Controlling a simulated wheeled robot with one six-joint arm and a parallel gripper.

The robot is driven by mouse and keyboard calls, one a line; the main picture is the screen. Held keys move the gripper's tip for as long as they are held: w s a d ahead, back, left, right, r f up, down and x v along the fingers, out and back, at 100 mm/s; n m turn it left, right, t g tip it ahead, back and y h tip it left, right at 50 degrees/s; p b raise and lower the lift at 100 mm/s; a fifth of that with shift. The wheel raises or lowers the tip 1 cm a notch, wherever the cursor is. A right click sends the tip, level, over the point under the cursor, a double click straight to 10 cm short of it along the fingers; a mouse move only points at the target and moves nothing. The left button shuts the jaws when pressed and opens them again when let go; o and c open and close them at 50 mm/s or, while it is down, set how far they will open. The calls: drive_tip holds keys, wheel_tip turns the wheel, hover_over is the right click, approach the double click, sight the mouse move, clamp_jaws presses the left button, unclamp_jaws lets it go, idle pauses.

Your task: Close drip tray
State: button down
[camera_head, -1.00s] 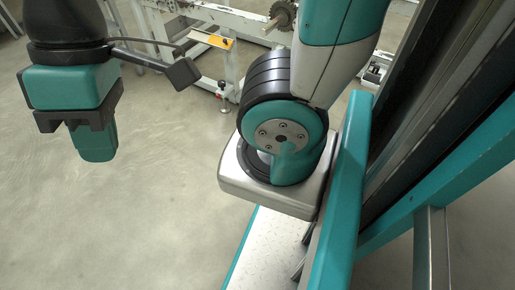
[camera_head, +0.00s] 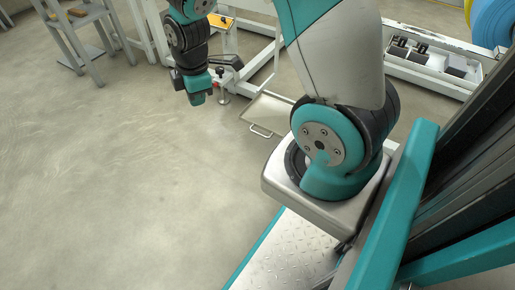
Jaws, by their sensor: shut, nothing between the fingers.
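The drip tray (camera_head: 270,113) is a shallow, pale metal tray low down under the machine frame. It sticks out from under the frame toward the open floor, with a thin loop handle (camera_head: 260,132) on its front edge. Its right end is hidden behind my arm. My gripper (camera_head: 198,99) is shut and empty, pointing down to the left of the tray in the picture. I see a gap between gripper and tray, with floor showing; its depth is hard to tell.
A grey frame stand (camera_head: 85,30) is at the upper left. A long tray with dark parts (camera_head: 430,65) is at the upper right. The floor at left is clear.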

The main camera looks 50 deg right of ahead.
drive_tip(key=d+f+n+h+b, duration=0.1)
drive_tip(key=d+f+n+b, duration=0.1)
drive_tip(key=d+f+b, duration=0.2)
drive_tip(key=s+d+f+n+h+b, duration=0.1)
drive_tip(key=d+f+b, duration=0.4)
drive_tip(key=d+f, duration=0.5)
drive_tip(key=s+d+f+n+g+h+b, duration=0.1)
drive_tip(key=d+f+n+b, duration=0.2)
drive_tip(key=f, duration=1.5)
drive_tip(key=shift+s+d+f+b, duration=0.2)
drive_tip(key=shift+d+b, duration=1)
drive_tip(key=shift+d, duration=0.85)
drive_tip(key=shift+r, duration=0.1)
